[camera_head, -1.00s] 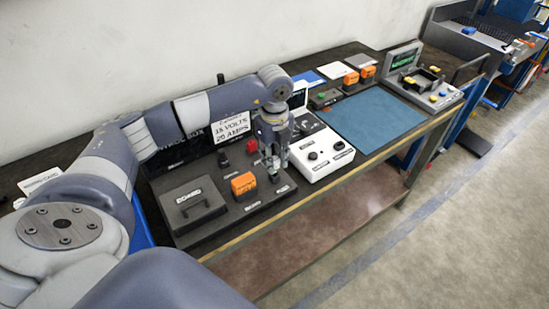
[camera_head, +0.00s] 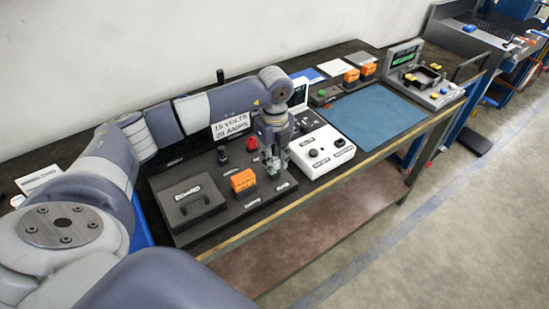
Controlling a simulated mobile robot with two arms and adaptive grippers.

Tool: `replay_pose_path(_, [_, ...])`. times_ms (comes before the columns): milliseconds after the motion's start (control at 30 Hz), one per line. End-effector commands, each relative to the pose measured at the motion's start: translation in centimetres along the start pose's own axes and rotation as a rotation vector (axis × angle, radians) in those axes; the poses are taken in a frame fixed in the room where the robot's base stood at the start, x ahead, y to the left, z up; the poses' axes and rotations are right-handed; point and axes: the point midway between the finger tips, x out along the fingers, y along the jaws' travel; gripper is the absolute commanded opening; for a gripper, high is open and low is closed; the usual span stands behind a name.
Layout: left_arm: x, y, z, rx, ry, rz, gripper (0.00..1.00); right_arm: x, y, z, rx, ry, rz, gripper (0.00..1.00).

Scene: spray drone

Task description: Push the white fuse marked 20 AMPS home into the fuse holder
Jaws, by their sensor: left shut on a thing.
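My left gripper (camera_head: 273,168) points down over the right part of a dark panel (camera_head: 215,222) on the bench. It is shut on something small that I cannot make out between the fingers. The white fuse and its holder cannot be told apart at this size; the gripper covers that part of the panel. A white sign (camera_head: 230,125) reading "15 VOLTS 20 AMPS" stands behind the panel. My right gripper is not in view.
On the panel are a dark lidded box (camera_head: 190,196), an orange block (camera_head: 243,181) and a red knob (camera_head: 252,144). A white device with knobs (camera_head: 322,155) stands close on the gripper's right. A blue mat (camera_head: 380,116) beyond it is clear.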

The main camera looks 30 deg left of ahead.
Motion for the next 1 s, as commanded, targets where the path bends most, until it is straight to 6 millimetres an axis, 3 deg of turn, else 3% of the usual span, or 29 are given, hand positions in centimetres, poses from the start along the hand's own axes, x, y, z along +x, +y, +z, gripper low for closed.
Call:
replay_pose_path(667, [1.8,0.0,0.0,0.000,0.000,0.001,0.00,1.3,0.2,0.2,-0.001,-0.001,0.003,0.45])
replay_pose_path(700, [1.7,0.0,0.0,0.000,0.000,0.000,0.32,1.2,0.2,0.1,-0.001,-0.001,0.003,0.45])
replay_pose_path(767, [1.7,0.0,0.0,0.000,0.000,0.000,0.45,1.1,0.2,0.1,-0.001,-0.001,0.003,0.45])
replay_pose_path(1000, [1.7,0.0,0.0,0.000,0.000,0.000,0.48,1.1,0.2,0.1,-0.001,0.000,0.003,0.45])
